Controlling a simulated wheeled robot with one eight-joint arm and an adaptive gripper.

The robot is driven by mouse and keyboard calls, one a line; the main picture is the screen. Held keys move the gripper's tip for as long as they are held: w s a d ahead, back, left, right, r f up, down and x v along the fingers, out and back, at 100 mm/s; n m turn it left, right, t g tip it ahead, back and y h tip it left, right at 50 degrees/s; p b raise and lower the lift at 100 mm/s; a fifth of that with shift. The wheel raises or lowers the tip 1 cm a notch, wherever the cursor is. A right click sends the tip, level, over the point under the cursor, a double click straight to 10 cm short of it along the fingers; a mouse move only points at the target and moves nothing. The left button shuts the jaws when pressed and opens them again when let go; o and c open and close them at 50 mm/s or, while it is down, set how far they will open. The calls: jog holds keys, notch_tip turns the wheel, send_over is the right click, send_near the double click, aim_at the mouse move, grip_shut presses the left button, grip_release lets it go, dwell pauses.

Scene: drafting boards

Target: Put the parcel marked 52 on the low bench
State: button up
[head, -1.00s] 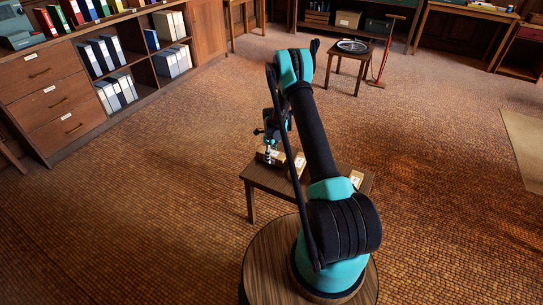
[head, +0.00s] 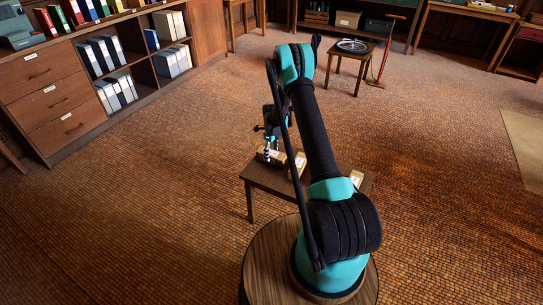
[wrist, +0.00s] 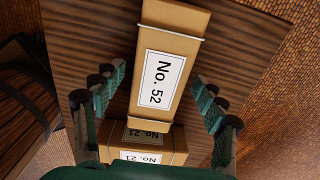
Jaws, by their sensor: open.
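The parcel marked 52 (wrist: 165,75) is a brown box with a white label, seen large in the wrist view. My gripper (wrist: 155,80) is open, with one finger on each side of this parcel and gaps to it. A second parcel, marked 21 (wrist: 145,154), shows below it, partly hidden by the parcel marked 52. In the head view my gripper (head: 267,150) is low over the left end of a small wooden bench (head: 262,177), at a brown parcel (head: 276,158). Its label cannot be read there.
Two more parcels, one in the middle (head: 299,163) and one at the right (head: 356,178), are on the small bench, partly behind my arm. A small stool (head: 355,51) with a round object stands farther back. A shelf cabinet (head: 50,98) lines the left. Open floor lies between.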

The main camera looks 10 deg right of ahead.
aim_at(272, 153)
notch_tip(272, 153, up, 10)
jog(key=s+d+r+n+t, duration=0.25)
jog(key=s+r+n, duration=0.85)
jog(key=s+r, duration=0.7)
jog(key=s+d+r+n+t, duration=0.1)
jog(key=s+d+r+n, duration=0.1)
jog(key=s+n, duration=1.2)
jog(key=s, duration=1)
jog(key=shift+r+t, duration=0.2)
jog(key=shift+t, duration=0.15)
